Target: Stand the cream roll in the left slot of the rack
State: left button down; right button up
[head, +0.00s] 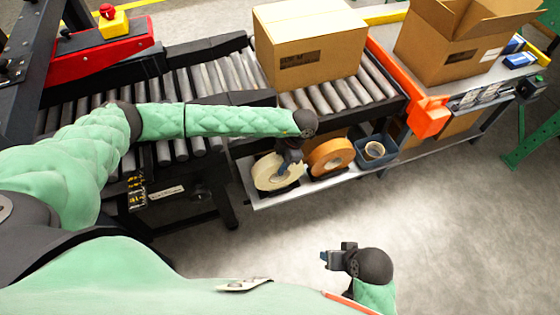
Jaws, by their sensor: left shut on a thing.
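The cream roll (270,173) stands upright on its edge at the left end of the low shelf under the conveyor. My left gripper (288,165) reaches down from above and is shut on its upper right part. A dark piece of the rack (289,188) shows at the roll's lower right; most of the rack is hidden by the rolls. I cannot tell whether the cream roll is seated in the left slot. An orange-brown roll (344,155) stands just to the right. My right gripper (325,259) hangs low over the open floor, away from the rolls; its jaw opening is unclear.
A blue-grey bin (378,165) with a small tape roll stands right of the orange-brown roll on the shelf (313,187). A closed carton (310,50) sits on the conveyor above. An orange bracket (430,118) juts at the right. The floor in front is clear.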

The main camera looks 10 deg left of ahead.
pick_arm(q)
jog(key=shift+f, duration=0.2)
jog(key=shift+f+b, duration=0.35)
jog(key=shift+b, duration=0.05)
jog(key=shift+f+b, duration=0.55)
jog(key=shift+f, duration=0.25)
jog(key=c, duration=0.8)
grip_release()
jog(key=shift+o, duration=0.6)
jog(key=shift+f, duration=0.1)
